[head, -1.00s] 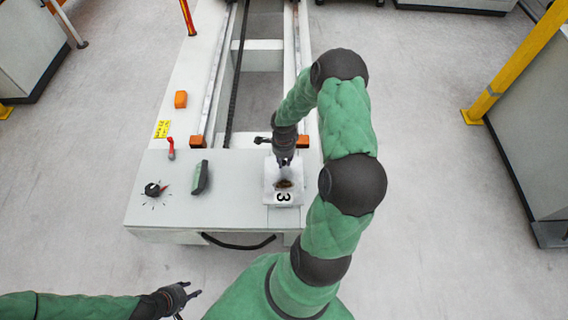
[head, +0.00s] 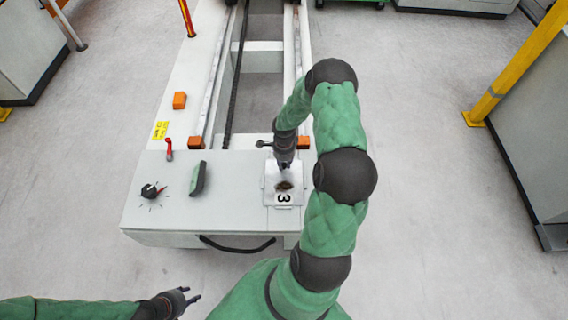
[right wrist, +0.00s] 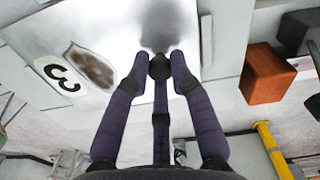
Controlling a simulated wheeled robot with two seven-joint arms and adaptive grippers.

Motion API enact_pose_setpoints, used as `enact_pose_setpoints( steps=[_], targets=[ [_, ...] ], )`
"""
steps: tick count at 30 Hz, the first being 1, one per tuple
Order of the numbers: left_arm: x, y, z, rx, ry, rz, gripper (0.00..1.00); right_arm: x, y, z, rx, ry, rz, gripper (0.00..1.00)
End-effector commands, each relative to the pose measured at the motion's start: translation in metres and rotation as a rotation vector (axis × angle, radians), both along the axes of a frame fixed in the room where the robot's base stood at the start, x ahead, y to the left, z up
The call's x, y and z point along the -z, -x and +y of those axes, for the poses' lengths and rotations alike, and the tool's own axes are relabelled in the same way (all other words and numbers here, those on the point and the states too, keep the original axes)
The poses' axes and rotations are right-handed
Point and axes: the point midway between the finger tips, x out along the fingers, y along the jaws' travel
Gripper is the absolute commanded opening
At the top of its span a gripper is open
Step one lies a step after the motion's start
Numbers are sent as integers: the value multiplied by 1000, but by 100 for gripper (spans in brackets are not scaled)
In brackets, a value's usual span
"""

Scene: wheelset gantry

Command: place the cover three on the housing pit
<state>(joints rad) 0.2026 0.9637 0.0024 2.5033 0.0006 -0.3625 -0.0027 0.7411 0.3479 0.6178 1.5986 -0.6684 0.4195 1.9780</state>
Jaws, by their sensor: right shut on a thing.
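The cover three (head: 283,196) is a pale square plate with a black "3" and a brown patch, at the right end of the white gantry top. It also shows in the right wrist view (right wrist: 110,50). My right gripper (head: 284,163) is above its far part, with the fingers (right wrist: 160,65) shut on a small dark knob on the cover. The housing pit is not seen apart from the cover; I cannot tell whether the cover lies flat over it. My left gripper (head: 190,297) is low at the left, away from the gantry, its fingers apart and empty.
On the gantry top are a green-black block (head: 198,179), a black dial (head: 151,190) and a red lever (head: 169,149). Orange blocks (head: 305,142) sit by the rails. A black handle (head: 237,244) is on the front.

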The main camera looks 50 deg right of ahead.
Motion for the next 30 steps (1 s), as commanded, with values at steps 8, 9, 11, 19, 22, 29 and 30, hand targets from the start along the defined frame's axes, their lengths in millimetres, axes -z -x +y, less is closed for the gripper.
enact_pose_setpoints(
  steps=[8, 9, 11, 19, 22, 29, 30],
  targets=[
    [3, 0, 0, 0, 0, 0, 40, 2, 0, 0, -1, 0, 0, 47],
    [3, 0, 0, 0, 0, 0, 40, 2, 0, 0, 0, 0, 0, 47],
    [3, 0, 0, 0, 0, 0, 40, 2, 0, 0, 0, 0, 0, 47],
    [-1, 0, 0, 0, 0, 0, 40, -1, 0, 0, 0, -1, 1, 47],
    [-6, 0, 0, 0, 0, 0, 40, -14, -1, -1, 0, 2, -2, 47],
    [-25, 0, 0, 0, 0, 0, 40, -61, -1, -1, 1, 2, -3, 47],
    [-28, 0, 0, 0, 0, 0, 40, -69, -1, -1, 0, 2, -2, 47]
  ],
)
